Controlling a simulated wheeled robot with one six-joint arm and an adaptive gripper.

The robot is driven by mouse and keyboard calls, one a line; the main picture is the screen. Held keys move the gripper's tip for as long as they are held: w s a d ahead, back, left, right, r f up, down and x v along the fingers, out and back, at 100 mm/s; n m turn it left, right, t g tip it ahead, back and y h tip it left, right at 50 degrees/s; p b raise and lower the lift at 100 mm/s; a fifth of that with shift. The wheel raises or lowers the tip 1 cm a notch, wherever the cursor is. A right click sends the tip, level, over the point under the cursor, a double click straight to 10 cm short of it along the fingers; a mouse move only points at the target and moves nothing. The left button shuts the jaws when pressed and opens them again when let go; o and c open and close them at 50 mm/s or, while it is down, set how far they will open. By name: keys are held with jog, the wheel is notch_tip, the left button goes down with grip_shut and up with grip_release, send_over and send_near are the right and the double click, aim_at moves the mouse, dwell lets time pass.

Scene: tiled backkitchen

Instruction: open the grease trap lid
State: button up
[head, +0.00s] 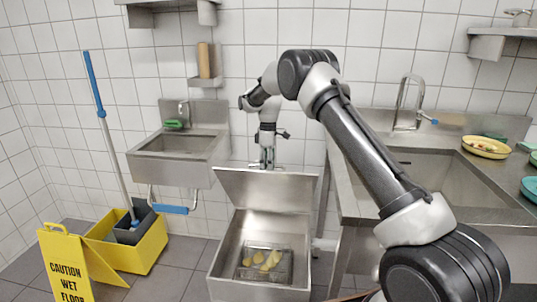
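The grease trap (220,268) is an open-topped steel box on the floor, between the hand sink and the steel counter. Its lid (265,190) stands raised at the back, tilted steeply, with its broad face toward me. Inside the box is a dark basket or grate (284,263) with several yellow lumps in it. My gripper (265,164) points down at the middle of the lid's top edge. The fingertips are small and partly hidden there, so I cannot tell whether they touch the lid or are open or shut.
A yellow caution sign (65,265) and a yellow mop bucket (140,252) with a blue-handled mop (112,150) stand left. The hand sink (180,160) hangs on the wall. The steel counter (440,212) with sink and dishes is close on the right.

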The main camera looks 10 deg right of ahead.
jog(key=w+d+r, duration=0.1)
jog(key=w+r, duration=0.3)
jog(key=r, duration=0.1)
jog(key=shift+w+d, duration=0.3)
jog(key=shift+d, duration=0.05)
jog(key=shift+c, duration=0.3)
